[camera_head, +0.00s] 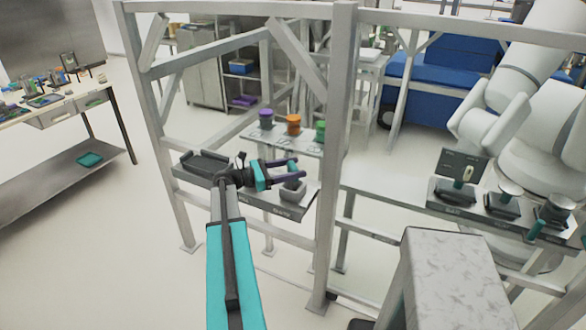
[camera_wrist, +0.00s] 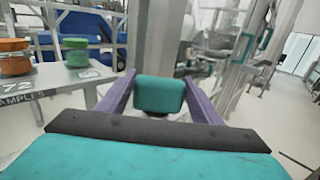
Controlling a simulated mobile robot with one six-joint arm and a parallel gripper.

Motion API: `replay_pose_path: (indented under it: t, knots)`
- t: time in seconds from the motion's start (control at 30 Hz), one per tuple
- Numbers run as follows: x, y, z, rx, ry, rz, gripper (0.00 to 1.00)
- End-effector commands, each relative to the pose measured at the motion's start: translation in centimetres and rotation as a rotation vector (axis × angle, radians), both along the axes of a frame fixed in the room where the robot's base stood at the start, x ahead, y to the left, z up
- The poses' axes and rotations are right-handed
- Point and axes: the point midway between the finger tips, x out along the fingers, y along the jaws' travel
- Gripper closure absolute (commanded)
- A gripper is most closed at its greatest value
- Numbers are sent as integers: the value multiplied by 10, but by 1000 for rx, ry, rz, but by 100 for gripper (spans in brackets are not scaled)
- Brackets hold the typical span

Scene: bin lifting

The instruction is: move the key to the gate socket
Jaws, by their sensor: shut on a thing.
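My gripper (camera_head: 298,168) has purple fingers and reaches out over a grey shelf inside the metal frame. In the wrist view its fingers (camera_wrist: 158,90) are shut on a teal block, which I take to be the handle of the key (camera_wrist: 160,94). The rest of the key is hidden behind this block. In the head view a small grey block-like fixture (camera_head: 292,191) stands on the shelf just below the fingers. I cannot tell for sure which fixture is the gate socket.
Purple, orange (camera_head: 293,125) and green containers stand on a samples table behind the frame. A frame post (camera_head: 336,200) rises right of my gripper. Several dark fixtures (camera_head: 503,203) line the right shelf, near a white robot arm (camera_head: 540,130). A workbench (camera_head: 60,110) is at left.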

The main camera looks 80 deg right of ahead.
Motion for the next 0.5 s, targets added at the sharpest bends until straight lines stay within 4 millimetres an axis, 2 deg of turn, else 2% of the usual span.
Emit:
replay_pose_path:
  t: [0.5]
  knots:
    - [0,0,-6,-1,1,0,69]
